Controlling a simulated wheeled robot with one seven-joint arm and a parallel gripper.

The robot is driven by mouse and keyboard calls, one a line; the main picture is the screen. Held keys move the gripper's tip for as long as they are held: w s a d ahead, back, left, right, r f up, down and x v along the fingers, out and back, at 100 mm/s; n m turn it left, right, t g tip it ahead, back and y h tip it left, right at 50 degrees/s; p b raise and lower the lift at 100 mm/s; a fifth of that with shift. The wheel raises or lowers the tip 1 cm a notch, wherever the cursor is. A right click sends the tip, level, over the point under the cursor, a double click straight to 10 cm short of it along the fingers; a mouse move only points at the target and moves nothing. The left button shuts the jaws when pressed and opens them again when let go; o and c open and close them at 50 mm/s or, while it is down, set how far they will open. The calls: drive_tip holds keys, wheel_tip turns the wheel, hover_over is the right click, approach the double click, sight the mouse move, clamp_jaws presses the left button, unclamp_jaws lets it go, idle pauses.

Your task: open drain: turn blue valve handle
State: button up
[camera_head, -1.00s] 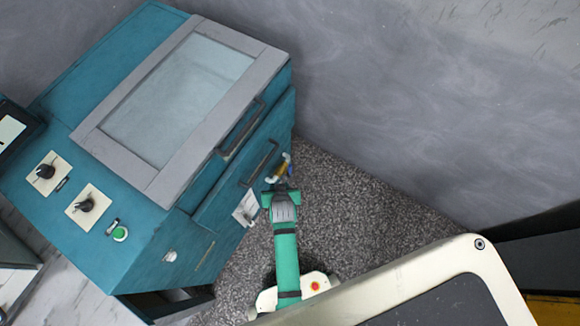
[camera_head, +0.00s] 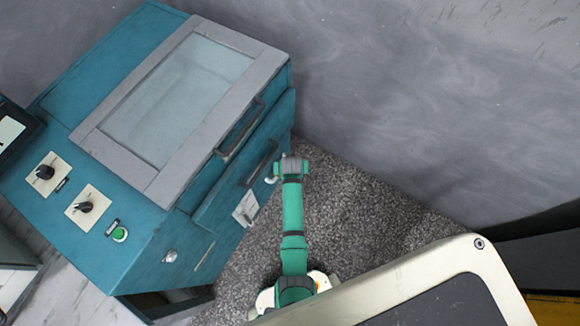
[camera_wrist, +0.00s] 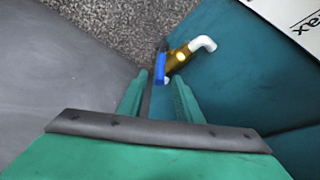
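The blue valve handle (camera_wrist: 160,68) shows in the wrist view at top centre, on a brass valve (camera_wrist: 179,57) with a white elbow pipe (camera_wrist: 203,45). My gripper (camera_wrist: 160,78) is open, its two green fingers pointing at the handle. The handle appears in line with the gap at the fingertips; I cannot tell whether either finger touches it.
The machine's side panel lies close on the right in the wrist view, with a white label (camera_wrist: 290,20). A dark drawer handle (camera_head: 259,163) sticks out just left of my arm's end. Grey speckled floor (camera_head: 345,205) is clear to the right, up to a grey wall (camera_head: 420,110).

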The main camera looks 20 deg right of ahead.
drive_tip(key=shift+x, duration=2.1)
drive_tip(key=shift+c, duration=0.4)
clamp_jaws()
